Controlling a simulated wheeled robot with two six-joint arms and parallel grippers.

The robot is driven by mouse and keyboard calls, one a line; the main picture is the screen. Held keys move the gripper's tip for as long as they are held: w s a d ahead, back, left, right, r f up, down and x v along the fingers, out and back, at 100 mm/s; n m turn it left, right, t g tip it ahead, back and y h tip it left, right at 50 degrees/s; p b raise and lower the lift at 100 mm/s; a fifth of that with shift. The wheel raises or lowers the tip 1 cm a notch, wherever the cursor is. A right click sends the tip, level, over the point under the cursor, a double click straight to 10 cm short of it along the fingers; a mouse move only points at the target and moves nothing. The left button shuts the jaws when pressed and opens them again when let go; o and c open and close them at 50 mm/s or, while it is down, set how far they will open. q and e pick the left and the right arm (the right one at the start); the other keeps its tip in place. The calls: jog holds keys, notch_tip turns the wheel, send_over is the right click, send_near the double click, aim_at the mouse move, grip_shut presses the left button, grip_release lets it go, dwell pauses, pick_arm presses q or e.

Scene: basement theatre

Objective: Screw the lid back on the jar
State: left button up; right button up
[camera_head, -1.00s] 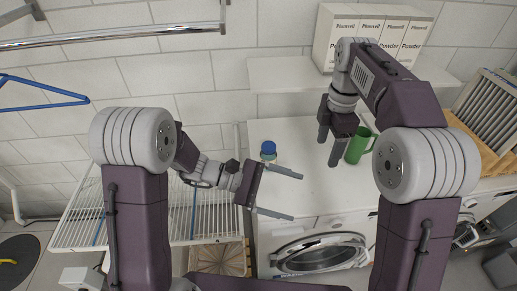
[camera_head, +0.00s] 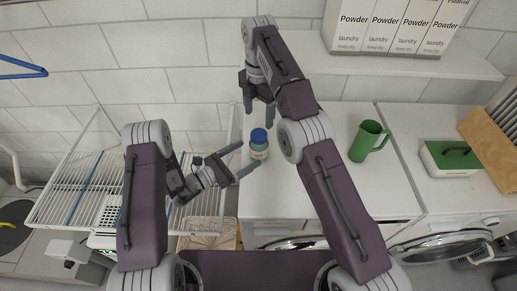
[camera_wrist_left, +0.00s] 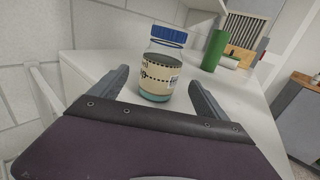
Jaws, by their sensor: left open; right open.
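A clear glass jar (camera_head: 258,152) with a cream label and blue-green contents stands upright on the white worktop. A blue lid (camera_head: 259,135) sits on top of it; I cannot tell whether it is threaded on. My open left gripper (camera_head: 251,154) reaches in from the left, low, with its fingers pointing at the jar. In the left wrist view the jar (camera_wrist_left: 160,78) and its lid (camera_wrist_left: 168,35) show upright between and slightly beyond the left fingertips (camera_wrist_left: 158,80). My open right gripper (camera_head: 259,108) points down behind and above the lid, with nothing in it.
A green mug (camera_head: 366,141) stands to the right on the worktop (camera_head: 300,195). Further right are a white box with a green top (camera_head: 450,157) and a wooden board (camera_head: 492,140). Powder boxes (camera_head: 395,25) stand on a shelf above. A white wire rack (camera_head: 75,185) is at left.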

aim_at(266, 143)
pick_arm(q)
jog(key=shift+w+d, duration=0.25)
jog(key=shift+d, duration=0.05)
pick_arm(e)
jog(key=shift+w+d, duration=0.1)
jog(key=shift+w, duration=0.05)
pick_arm(q)
jog(key=x, duration=0.8)
jog(key=shift+d, duration=0.2)
jog(key=shift+w, duration=0.1)
grip_shut()
pick_arm(e)
jog(key=o, duration=0.5)
jog(key=shift+o, duration=0.2)
